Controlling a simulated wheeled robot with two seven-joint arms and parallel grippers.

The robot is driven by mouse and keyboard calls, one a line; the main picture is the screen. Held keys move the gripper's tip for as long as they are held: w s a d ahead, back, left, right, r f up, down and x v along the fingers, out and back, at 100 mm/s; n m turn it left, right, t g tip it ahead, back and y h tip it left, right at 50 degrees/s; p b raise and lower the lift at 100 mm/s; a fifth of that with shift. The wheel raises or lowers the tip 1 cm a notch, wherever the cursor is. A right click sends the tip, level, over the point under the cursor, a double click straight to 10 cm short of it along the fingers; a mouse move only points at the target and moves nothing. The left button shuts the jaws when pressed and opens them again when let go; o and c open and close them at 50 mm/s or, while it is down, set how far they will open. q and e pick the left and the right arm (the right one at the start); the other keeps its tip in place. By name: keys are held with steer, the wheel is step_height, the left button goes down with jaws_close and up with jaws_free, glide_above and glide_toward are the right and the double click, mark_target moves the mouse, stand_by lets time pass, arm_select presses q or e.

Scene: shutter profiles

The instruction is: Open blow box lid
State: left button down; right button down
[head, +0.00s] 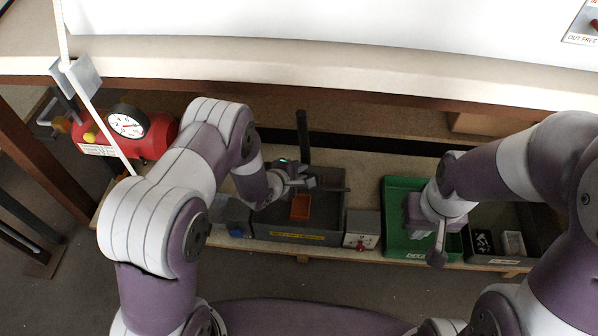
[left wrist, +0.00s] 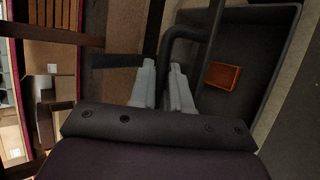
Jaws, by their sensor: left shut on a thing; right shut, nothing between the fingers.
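The grey box (head: 285,236) with a yellow label stands on the low shelf, and its inside is visible from above. An orange block (head: 300,207) lies in it; the block also shows in the left wrist view (left wrist: 222,76). My left gripper (head: 308,183) is over the box. In the left wrist view its pale fingers (left wrist: 163,88) are shut on a dark curved bar (left wrist: 172,48). I cannot tell how this bar joins the box or lid. My right gripper (head: 438,255) is shut and empty at the front of the green bin.
The green bin (head: 395,240) and a dark bin (head: 490,258) with small parts stand to the right. A small grey switch box (head: 362,230) sits between. A red air tank (head: 155,140) with a gauge is at left. The bench edge (head: 300,92) overhangs behind.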

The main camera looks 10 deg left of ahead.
arm_select(q)
steer(key=c, duration=1.4)
jaws_free()
steer(key=shift+c, duration=0.2)
steer(key=p+v, duration=0.6)
steer(key=v, duration=0.6)
steer(key=shift+s+a, duration=0.15)
steer(key=shift+s, duration=0.1)
steer(key=shift+r, duration=0.15)
